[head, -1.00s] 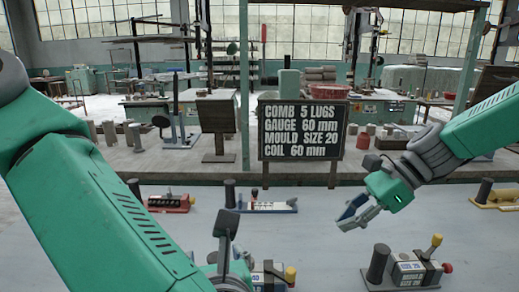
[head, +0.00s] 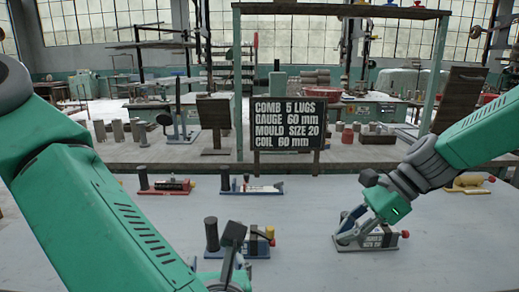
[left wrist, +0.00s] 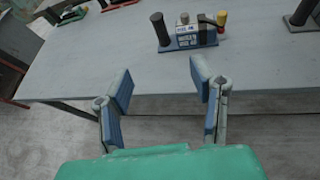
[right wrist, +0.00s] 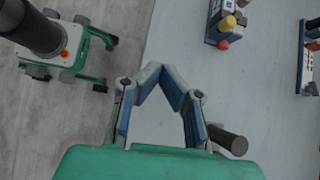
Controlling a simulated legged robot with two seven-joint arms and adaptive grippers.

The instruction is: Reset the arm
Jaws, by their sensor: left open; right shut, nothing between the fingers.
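My left gripper (head: 233,268) is low in the head view, partly hidden by its own arm. In the left wrist view its fingers (left wrist: 163,85) are wide apart and empty, in front of the table's near edge. A blue-based device with a dark post and yellow knob (left wrist: 188,38) stands on the table beyond them. My right gripper (head: 350,222) appears in front of another posted device (head: 376,239) in the head view, hiding part of it. In the right wrist view its fingertips (right wrist: 161,68) meet with nothing between them. A dark post (right wrist: 230,142) shows beside the right finger.
On the grey table (head: 150,225) stand a red-based device (head: 163,188), a blue-and-white device (head: 250,188) and a yellow one (head: 466,184) at the far right. A black sign (head: 290,122) with white lettering stands behind. The table's middle is mostly clear.

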